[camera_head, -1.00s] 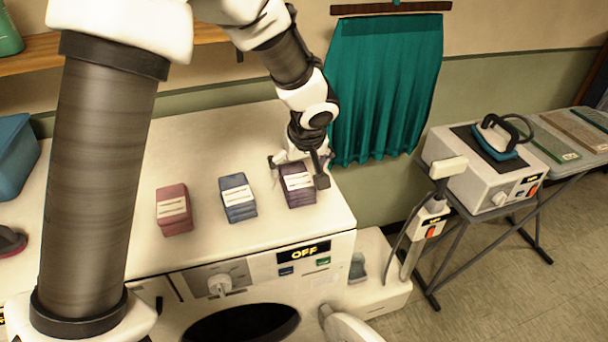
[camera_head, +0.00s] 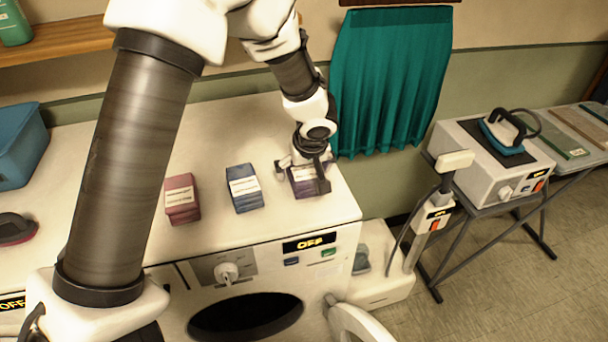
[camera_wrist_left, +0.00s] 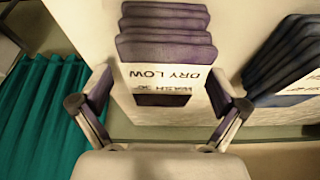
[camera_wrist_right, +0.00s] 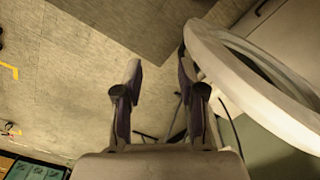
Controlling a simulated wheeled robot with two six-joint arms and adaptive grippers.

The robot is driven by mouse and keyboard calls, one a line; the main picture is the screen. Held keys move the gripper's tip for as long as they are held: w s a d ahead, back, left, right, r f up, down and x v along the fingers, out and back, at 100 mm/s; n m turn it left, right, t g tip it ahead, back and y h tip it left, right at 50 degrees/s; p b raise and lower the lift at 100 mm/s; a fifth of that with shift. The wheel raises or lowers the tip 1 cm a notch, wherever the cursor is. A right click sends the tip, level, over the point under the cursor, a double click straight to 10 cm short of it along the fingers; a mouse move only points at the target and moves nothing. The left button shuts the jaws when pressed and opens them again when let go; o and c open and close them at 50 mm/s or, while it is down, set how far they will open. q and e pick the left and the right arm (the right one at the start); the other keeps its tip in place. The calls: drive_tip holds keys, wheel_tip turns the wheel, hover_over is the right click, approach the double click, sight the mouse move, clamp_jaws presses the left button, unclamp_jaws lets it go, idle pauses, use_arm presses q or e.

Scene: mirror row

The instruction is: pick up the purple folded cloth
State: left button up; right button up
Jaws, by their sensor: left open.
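The purple folded cloth (camera_head: 304,188) is a small stack with a white label, on the white top of the washing machine at its right end. In the left wrist view the purple cloth (camera_wrist_left: 166,44) shows its layers and a label reading "DRY LOW". My left gripper (camera_head: 307,180) is open with its fingers on either side of the cloth; in the left wrist view the fingers (camera_wrist_left: 160,95) flank the label end. I cannot tell whether they touch it. My right gripper (camera_wrist_right: 160,85) shows in the right wrist view, its fingers apart and nothing between them.
A blue folded cloth (camera_head: 245,190) and a red one (camera_head: 181,200) stand left of the purple one. A teal curtain (camera_head: 388,85) hangs behind on the right. The round washer door (camera_wrist_right: 255,75) stands open near my right gripper. A steamer (camera_head: 430,215) stands to the right.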

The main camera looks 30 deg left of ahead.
use_arm(q)
drive_tip(key=shift+s, duration=0.2)
drive_tip(key=shift+w+f+b, duration=0.1)
drive_tip(key=shift+b, duration=0.25)
drive_tip(key=c, duration=1.3)
